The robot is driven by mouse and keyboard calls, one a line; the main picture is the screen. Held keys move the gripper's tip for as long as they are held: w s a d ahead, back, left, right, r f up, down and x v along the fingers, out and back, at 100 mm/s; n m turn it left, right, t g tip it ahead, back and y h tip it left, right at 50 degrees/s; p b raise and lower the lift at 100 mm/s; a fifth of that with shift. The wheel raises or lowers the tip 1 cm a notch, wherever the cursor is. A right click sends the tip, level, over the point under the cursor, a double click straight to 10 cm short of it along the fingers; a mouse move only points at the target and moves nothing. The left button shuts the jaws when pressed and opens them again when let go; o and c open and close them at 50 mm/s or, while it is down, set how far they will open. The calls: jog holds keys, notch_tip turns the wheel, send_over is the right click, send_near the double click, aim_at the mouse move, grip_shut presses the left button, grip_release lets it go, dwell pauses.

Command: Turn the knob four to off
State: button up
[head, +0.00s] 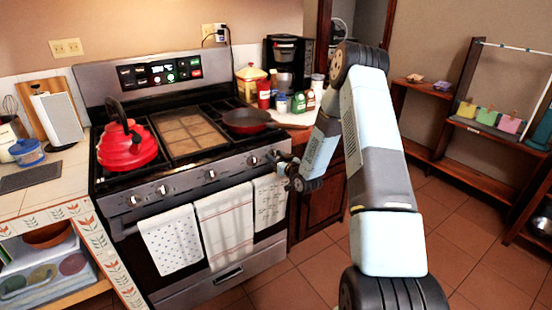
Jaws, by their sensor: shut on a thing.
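The stove (185,175) stands left of centre, with a row of several round knobs along its front panel. Knobs show at the left end (132,200), left of middle (162,189), middle (210,175) and right of middle (252,161). My gripper (282,164) is at the right end of this panel, shut on a knob there. The fingers hide most of that knob, so its pointer and angle cannot be read. I cannot tell from any label which knob is number four.
A red kettle (127,147) and a dark red pan (246,121) sit on the stove top. Towels (222,226) hang from the oven handle just below the knobs. Bottles (298,103) stand on the right counter. The tiled floor (470,245) at right is clear.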

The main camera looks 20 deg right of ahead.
dwell(0.3)
jog(key=o, duration=1)
jog(key=v, duration=1.3)
jog(key=shift+s+d, duration=0.2)
jog(key=shift+s, duration=0.1)
jog(key=shift+r, duration=0.1)
